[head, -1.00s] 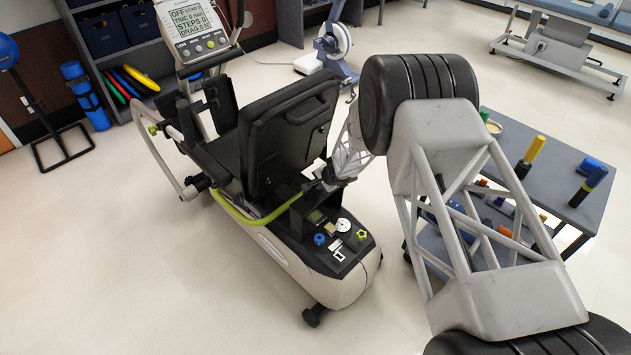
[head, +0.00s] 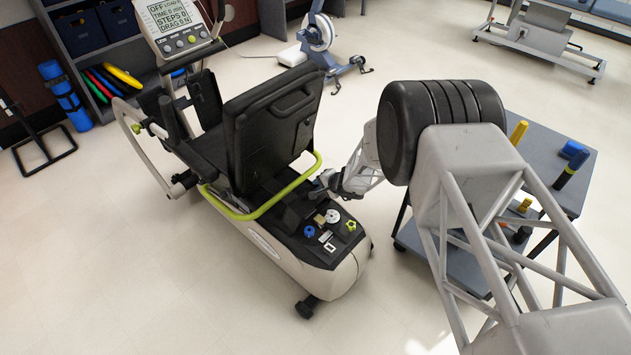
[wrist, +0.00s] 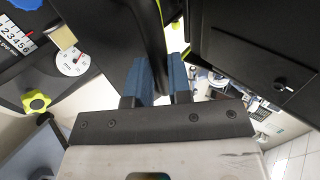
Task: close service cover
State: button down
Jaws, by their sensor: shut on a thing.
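My gripper (head: 326,183) is at the right side of the stepper's rear deck, just behind the seat. In the wrist view its two blue finger pads (wrist: 165,78) are shut on the edge of a thin black panel (wrist: 154,40), which I take to be the service cover. The panel runs up between the pads, seen nearly edge-on. In the head view the cover is dark against the dark deck and partly hidden by my gripper, so its exact angle is unclear.
The rear deck holds a white dial (head: 333,215), a yellow-green knob (head: 351,226), a blue knob (head: 309,231) and a beige block (wrist: 65,38). The black seat (head: 270,130) and green rail (head: 250,213) are close by.

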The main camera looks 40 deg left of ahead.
jog(key=shift+d+f+y, duration=0.15)
jog(key=shift+d+y, duration=0.15)
jog(key=shift+d, duration=0.6)
jog(key=d+f+y, duration=0.8)
jog(key=d+f, duration=0.2)
jog(key=d, duration=0.5)
jog(key=d+f, duration=0.4)
jog(key=f, duration=0.6)
jog(key=shift+d+f, duration=0.2)
jog(key=shift+d, duration=0.15)
jog(key=c, duration=1.1)
grip_release()
jog(key=shift+r, duration=0.1)
jog(key=shift+o, duration=0.2)
jog(key=shift+d, duration=0.15)
jog(key=d, duration=0.7)
jog(key=shift+d+f, duration=0.25)
jog(key=shift+d, duration=0.05)
